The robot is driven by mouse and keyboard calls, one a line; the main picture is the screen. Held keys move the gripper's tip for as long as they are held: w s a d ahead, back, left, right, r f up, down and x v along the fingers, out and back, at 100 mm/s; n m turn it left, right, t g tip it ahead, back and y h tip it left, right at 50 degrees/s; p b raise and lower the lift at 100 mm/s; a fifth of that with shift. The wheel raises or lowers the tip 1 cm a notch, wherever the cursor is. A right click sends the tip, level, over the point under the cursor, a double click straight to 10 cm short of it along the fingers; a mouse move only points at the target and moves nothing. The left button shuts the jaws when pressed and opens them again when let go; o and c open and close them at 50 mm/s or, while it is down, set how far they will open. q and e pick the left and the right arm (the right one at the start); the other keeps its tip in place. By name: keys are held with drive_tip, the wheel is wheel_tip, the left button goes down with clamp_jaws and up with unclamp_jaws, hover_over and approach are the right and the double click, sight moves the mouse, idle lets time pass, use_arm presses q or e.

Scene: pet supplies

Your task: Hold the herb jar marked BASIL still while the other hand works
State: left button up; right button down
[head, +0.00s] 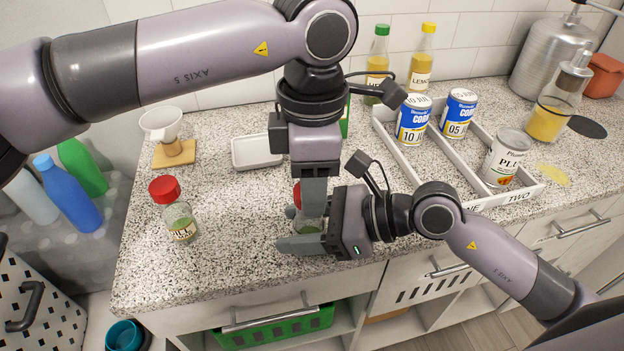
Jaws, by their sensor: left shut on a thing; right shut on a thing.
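A glass herb jar (308,226) stands near the counter's front edge, mostly hidden by my two grippers. Its label is not visible, so I cannot read BASIL on it. My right gripper (300,228) comes in from the right, low down, and is shut on the jar's body. My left gripper (312,195) points down from above and is shut on the red lid (297,195) at the jar's top. Whether the lid is seated is hidden. A second red-lidded jar (177,212) with green contents stands apart at the left; its label is too small to read surely.
A white divided tray (459,155) with several cans stands at the right. A small white dish (256,151) and a white cup-like dripper (161,124) on a wooden board are behind. Bottles (422,72) stand at the wall. The counter between the left jar and the grippers is clear.

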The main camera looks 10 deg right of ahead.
use_arm(q)
drive_tip(key=n, duration=0.3)
drive_tip(key=shift+w+r, duration=0.1)
drive_tip(key=shift+w, duration=0.2)
use_arm(e)
drive_tip(key=shift+s+a, duration=0.25)
drive_tip(key=shift+s, duration=0.05)
drive_tip(key=shift+w+d, duration=0.15)
drive_tip(key=shift+w, duration=0.05)
use_arm(q)
drive_tip(key=shift+r, duration=0.2)
drive_tip(key=shift+r, duration=0.9)
